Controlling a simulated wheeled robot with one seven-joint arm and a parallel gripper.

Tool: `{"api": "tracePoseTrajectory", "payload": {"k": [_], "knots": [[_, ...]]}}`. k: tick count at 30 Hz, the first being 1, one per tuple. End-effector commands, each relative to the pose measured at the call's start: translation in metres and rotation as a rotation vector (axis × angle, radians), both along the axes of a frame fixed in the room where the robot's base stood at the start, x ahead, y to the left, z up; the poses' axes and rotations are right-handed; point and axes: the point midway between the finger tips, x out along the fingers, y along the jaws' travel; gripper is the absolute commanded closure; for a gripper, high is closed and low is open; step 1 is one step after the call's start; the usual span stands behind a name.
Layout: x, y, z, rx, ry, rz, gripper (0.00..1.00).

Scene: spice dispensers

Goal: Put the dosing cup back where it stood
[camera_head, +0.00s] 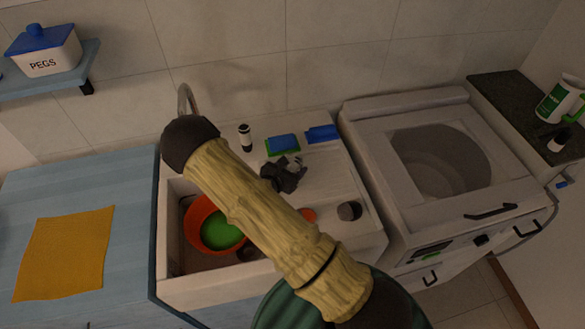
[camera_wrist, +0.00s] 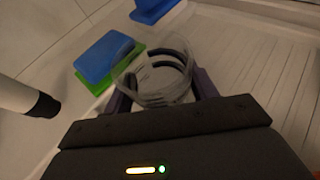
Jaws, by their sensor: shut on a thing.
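A clear, see-through cup (camera_wrist: 158,82), which I take to be the dosing cup, sits between the fingers of my gripper (camera_wrist: 163,92) in the wrist view. The fingers are shut on it, one on each side. In the head view my gripper (camera_head: 285,174) is over the ribbed draining area right of the sink basin. The cup is hard to make out there. I cannot tell whether its base touches the surface.
A blue block on a green pad (camera_head: 282,145), another blue block (camera_head: 322,133) and a black-and-white bottle (camera_head: 245,138) stand behind my gripper. An orange bowl with green contents (camera_head: 220,232) is in the basin. A dark round thing (camera_head: 349,210) sits front right.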

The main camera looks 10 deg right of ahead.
Motion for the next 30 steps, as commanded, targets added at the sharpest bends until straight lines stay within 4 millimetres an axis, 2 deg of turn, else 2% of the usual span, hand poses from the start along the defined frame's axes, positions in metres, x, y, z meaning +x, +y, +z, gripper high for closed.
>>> {"api": "tracePoseTrajectory", "payload": {"k": [3,15,16,19,30], "knots": [[0.000,-0.001,-0.009,0.000,-0.001,-0.001,0.69],[0.000,0.000,-0.015,0.001,-0.002,-0.001,0.69],[0.000,0.000,-0.014,0.001,-0.001,-0.001,0.39],[0.000,0.000,-0.013,0.001,-0.001,0.000,0.21],[0.000,0.000,-0.010,0.001,-0.001,0.000,0.21]]}}
